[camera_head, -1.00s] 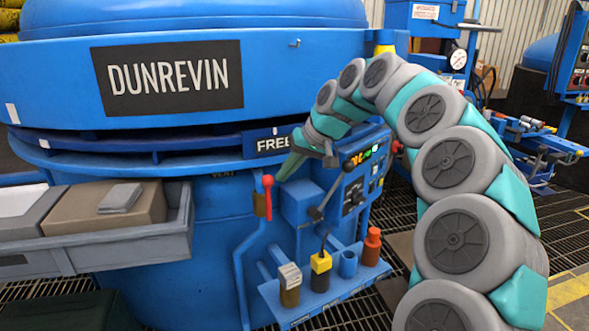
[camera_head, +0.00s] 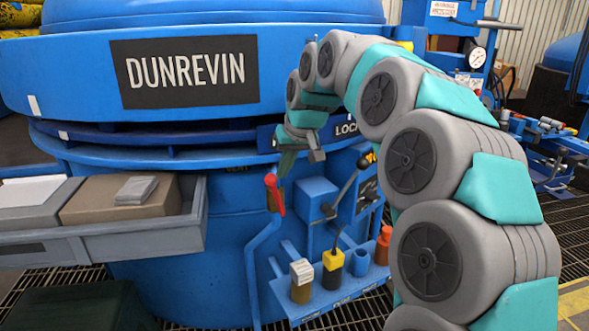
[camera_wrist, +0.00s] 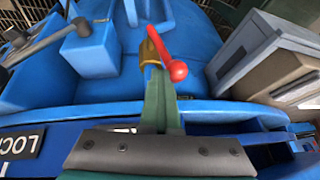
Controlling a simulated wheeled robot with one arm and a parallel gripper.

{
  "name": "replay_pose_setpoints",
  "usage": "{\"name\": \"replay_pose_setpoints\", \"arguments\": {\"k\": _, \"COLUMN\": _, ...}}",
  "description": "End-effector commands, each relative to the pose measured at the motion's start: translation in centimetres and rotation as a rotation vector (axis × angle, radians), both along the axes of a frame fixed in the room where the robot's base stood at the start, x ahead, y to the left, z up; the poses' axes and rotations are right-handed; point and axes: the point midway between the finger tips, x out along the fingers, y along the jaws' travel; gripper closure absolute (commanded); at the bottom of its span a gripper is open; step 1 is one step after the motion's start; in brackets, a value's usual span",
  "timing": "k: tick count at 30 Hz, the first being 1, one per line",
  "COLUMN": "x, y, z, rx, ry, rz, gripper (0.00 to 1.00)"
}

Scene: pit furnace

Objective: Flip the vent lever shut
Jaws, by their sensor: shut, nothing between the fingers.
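The vent lever (camera_head: 275,197) has a red handle on a brass-coloured valve body, on a blue pipe in front of the furnace. The handle slants downward to the right in the head view. In the wrist view the red handle (camera_wrist: 176,68) slants away from the brass body (camera_wrist: 151,48). My gripper (camera_head: 283,172) is shut and empty, its green fingers pointing down just above and behind the lever. In the wrist view the shut fingertips (camera_wrist: 156,82) lie close beside the brass body and the red knob; I cannot tell whether they touch.
A black-knobbed lever (camera_head: 348,185) stands on a blue box to the right. Below it, a blue rack (camera_head: 330,298) holds several tools. A grey tray (camera_head: 150,238) with boxes juts out at left. The furnace rim (camera_head: 170,152) is close behind my gripper.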

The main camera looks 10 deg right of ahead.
Motion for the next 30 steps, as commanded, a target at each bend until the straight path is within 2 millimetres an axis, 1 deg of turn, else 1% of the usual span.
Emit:
{"name": "replay_pose_setpoints", "arguments": {"k": 1, "x": -0.1, "y": 0.7, "z": -0.1, "rx": -0.049, "ry": -0.007, "rz": 0.001, "gripper": 1.0}}
{"name": "replay_pose_setpoints", "arguments": {"k": 8, "x": -0.5, "y": 3.5, "z": -0.6, "rx": -0.266, "ry": -0.035, "rz": 0.001, "gripper": 1.0}}
{"name": "replay_pose_setpoints", "arguments": {"k": 14, "x": -0.7, "y": 5.9, "z": -1.7, "rx": -0.454, "ry": -0.059, "rz": 0.001, "gripper": 1.0}}
{"name": "replay_pose_setpoints", "arguments": {"k": 21, "x": -1.0, "y": 8.4, "z": -3.4, "rx": -0.68, "ry": -0.088, "rz": 0.001, "gripper": 1.0}}
{"name": "replay_pose_setpoints", "arguments": {"k": 30, "x": -1.4, "y": 10.8, "z": -5.9, "rx": -0.937, "ry": -0.123, "rz": 0.001, "gripper": 1.0}}
